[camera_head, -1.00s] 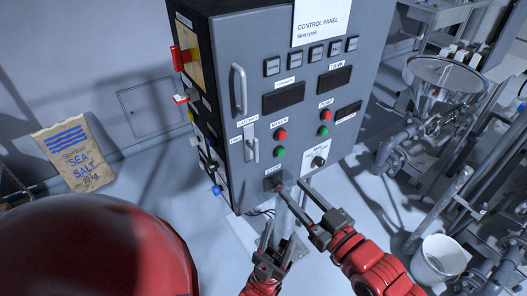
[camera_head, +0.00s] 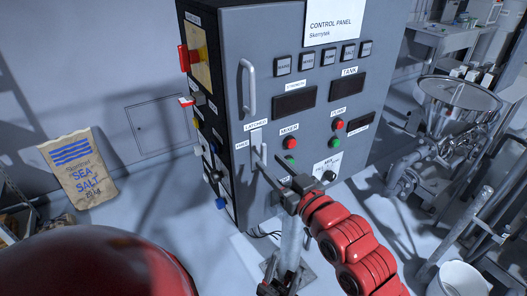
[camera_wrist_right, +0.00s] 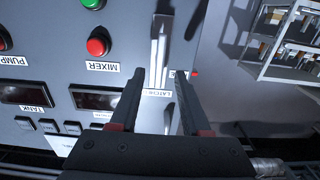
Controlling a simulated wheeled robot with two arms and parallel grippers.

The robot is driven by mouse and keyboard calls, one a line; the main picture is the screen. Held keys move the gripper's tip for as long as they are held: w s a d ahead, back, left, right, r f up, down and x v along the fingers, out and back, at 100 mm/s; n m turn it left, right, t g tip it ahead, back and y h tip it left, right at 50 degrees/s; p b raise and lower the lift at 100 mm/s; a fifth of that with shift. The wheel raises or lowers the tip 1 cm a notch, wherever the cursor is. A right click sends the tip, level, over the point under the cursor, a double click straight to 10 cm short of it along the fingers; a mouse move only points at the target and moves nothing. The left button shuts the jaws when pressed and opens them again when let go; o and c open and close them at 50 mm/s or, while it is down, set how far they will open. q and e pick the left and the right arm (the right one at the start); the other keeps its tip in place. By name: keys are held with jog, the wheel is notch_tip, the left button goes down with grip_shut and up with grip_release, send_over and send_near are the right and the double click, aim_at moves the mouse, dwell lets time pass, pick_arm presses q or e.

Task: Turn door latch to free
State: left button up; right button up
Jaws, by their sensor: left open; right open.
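The door latch (camera_head: 263,154) is a pale upright lever on a plate on the grey cabinet door, below the LATCHED label (camera_head: 256,126) and right of the FREE label (camera_head: 241,145). It stands vertical. My right gripper (camera_head: 271,163) is open, just in front of the latch's lower part. In the wrist view, the latch (camera_wrist_right: 158,50) shows ahead of the gap between the open fingers of my right gripper (camera_wrist_right: 160,76); I cannot tell whether they touch it.
The control panel cabinet has a long door handle (camera_head: 247,88) above the latch. The mixer buttons (camera_head: 289,143) are close to the right gripper. A steel funnel (camera_head: 458,95) stands right. A sea salt bag (camera_head: 78,167) is at left.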

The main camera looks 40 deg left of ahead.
aim_at(265, 156)
jog(key=shift+p+x, duration=0.4)
jog(key=shift+x, duration=1.95)
grip_shut()
